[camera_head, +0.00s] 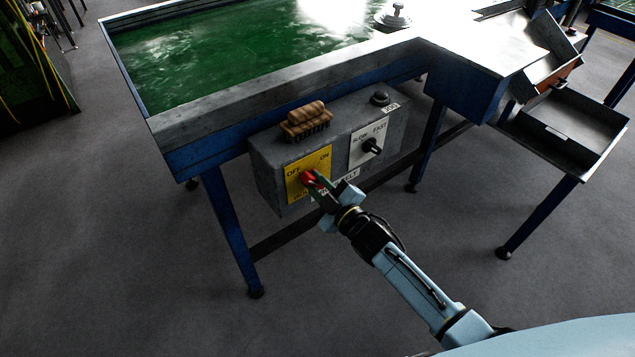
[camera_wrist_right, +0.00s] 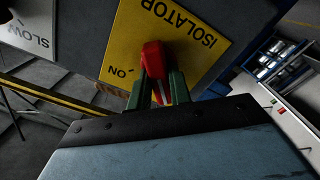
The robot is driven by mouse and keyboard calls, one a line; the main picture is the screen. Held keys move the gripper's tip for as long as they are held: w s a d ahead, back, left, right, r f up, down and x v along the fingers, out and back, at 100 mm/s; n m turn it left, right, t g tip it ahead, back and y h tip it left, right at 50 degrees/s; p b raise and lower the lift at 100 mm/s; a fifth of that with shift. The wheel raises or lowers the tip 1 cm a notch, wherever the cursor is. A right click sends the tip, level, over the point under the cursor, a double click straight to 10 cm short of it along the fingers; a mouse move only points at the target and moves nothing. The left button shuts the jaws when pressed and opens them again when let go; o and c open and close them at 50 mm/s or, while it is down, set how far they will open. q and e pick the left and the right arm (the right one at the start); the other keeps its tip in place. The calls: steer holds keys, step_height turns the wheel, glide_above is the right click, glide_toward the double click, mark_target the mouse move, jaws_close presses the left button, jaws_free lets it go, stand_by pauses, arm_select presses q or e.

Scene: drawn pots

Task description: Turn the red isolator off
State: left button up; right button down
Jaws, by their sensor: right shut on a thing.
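The red isolator knob (camera_head: 308,178) sits on a yellow plate (camera_head: 293,186) lettered OFF at left and ON at right, on the front of a grey control box (camera_head: 265,165). My right gripper (camera_head: 316,184) reaches it from the lower right and is shut on the knob. In the right wrist view the red knob (camera_wrist_right: 152,57) is between the green fingers (camera_wrist_right: 160,88), and the yellow plate (camera_wrist_right: 196,38) reads ISOLATOR and ON upside down. The fingers hide part of the knob, so I cannot tell which mark it points to. My left gripper is out of view.
A black SLOW/FAST dial (camera_head: 372,146) is right of the isolator. A wooden brush (camera_head: 306,120) and a dark button (camera_head: 380,98) are on the box top. A blue-framed table with a green bed (camera_head: 220,60) stands behind. Grey floor is clear in front.

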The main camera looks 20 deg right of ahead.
steer(key=shift+n, duration=0.5)
steer(key=c, duration=1.3)
jaws_free()
arm_select(q)
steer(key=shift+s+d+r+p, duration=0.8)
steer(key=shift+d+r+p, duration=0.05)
steer(key=shift+p, duration=0.25)
arm_select(e)
steer(key=v, duration=1.3)
steer(key=shift+s+r, duration=0.1)
steer(key=shift+s, duration=0.1)
